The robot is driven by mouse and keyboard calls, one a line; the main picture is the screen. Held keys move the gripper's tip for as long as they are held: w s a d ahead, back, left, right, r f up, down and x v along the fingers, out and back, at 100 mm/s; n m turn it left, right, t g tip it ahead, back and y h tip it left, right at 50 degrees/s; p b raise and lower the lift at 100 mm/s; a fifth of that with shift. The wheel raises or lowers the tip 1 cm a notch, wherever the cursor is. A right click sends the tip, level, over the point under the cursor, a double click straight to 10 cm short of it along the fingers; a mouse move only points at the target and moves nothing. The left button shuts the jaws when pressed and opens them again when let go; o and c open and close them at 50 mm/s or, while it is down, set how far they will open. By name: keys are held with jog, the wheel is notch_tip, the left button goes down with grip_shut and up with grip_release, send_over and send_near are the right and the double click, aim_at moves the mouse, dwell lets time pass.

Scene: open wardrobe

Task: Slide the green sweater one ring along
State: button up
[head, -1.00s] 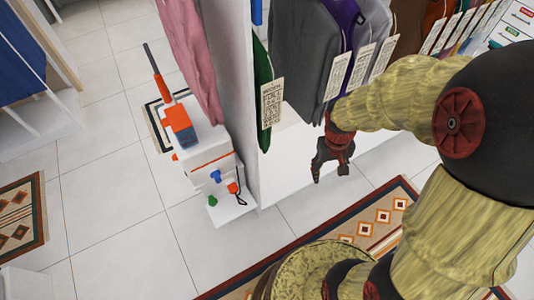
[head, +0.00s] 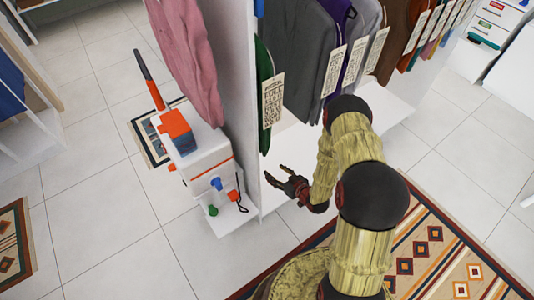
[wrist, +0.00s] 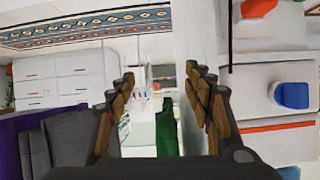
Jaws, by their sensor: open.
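The green sweater (head: 263,65) hangs at the left end of the wardrobe row, close beside the white side panel, with a white printed tag in front of it. Only a narrow edge of it shows. My gripper (head: 271,182) is open and empty, below the sweater's hem in the head picture and apart from it. In the wrist view my gripper's fingers (wrist: 162,92) are spread, and the green sweater (wrist: 166,130) shows in the gap between them, farther off. The sweater's hanger and any rings above it are out of view.
Grey garments (head: 303,60) hang right of the green sweater, then a purple one and several more. The white side panel (head: 236,90) stands at left, with a pink garment (head: 185,60) beyond it. A white cabinet (head: 205,165) with blue and orange parts stands left of my gripper.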

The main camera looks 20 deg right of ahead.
aim_at(260, 139)
jog(key=w+a+r+t+y, duration=0.1)
jog(key=w+r+t, duration=0.1)
jog(key=r, duration=0.4)
jog(key=w+a+r+t+y, duration=0.1)
jog(key=w+r+t, duration=0.15)
jog(key=r, duration=0.35)
jog(key=shift+n, duration=0.3)
jog(key=b+x, duration=0.2)
jog(key=x, duration=0.4)
jog(key=shift+w, duration=0.45)
jog(key=c, duration=0.4)
grip_shut()
jog(key=shift+d, duration=0.1)
